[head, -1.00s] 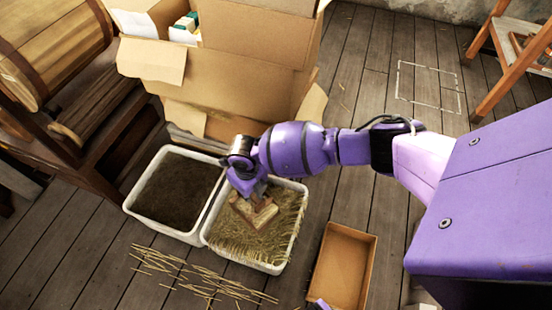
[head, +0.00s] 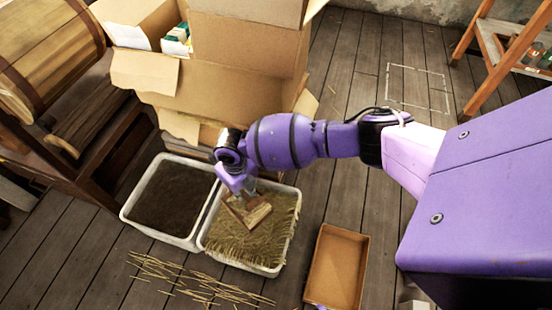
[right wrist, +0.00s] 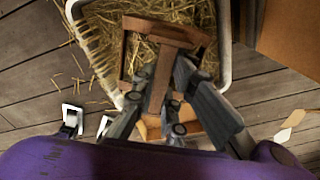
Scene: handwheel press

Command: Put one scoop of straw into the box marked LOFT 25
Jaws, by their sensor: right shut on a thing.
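My right gripper (head: 247,192) is shut on the handle of a wooden scoop (head: 243,213). The scoop is over the white tub of straw (head: 287,228). In the right wrist view, the fingers (right wrist: 165,95) close around the brown handle, and straw (right wrist: 180,12) shows within the scoop's wooden sides (right wrist: 131,50). I cannot tell whether this straw lies in the scoop or beneath it, nor whether the scoop still touches the straw. No LOFT 25 marking is readable.
A white tub of dark soil (head: 172,200) stands left of the straw tub. An open, empty-looking cardboard box (head: 338,268) is to the right. Large open cartons (head: 220,75) stand behind. Loose straw (head: 190,280) lies in front. Floor at upper right is mostly clear, with a marked rectangle (head: 418,88).

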